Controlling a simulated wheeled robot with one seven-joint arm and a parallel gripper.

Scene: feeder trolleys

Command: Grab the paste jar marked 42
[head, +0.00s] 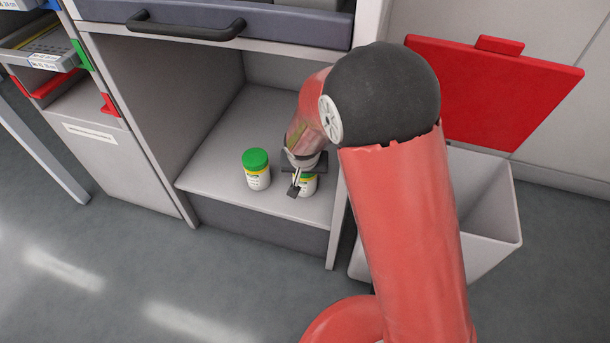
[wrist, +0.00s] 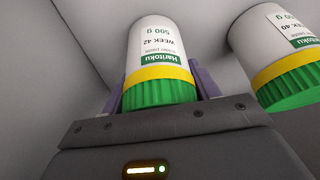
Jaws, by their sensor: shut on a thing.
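The paste jar marked 42 (wrist: 158,60) is white with a yellow band and a green lid, and its label reads WEEK 42. It stands between the fingers of my gripper (wrist: 155,88), which is shut on it near the lid. In the head view the same jar (head: 308,186) is partly hidden by my gripper (head: 299,184), on the grey shelf (head: 225,180). A second paste jar (head: 256,170), also white with a green lid, stands to its left on the shelf. In the wrist view this second jar (wrist: 275,50) reads 40 and is at the right.
The shelf lies in an open bay with side walls close by, under a drawer with a black handle (head: 185,28). A white bin (head: 490,215) with a red lid (head: 490,90) stands to the right. Trays (head: 45,50) are at the left.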

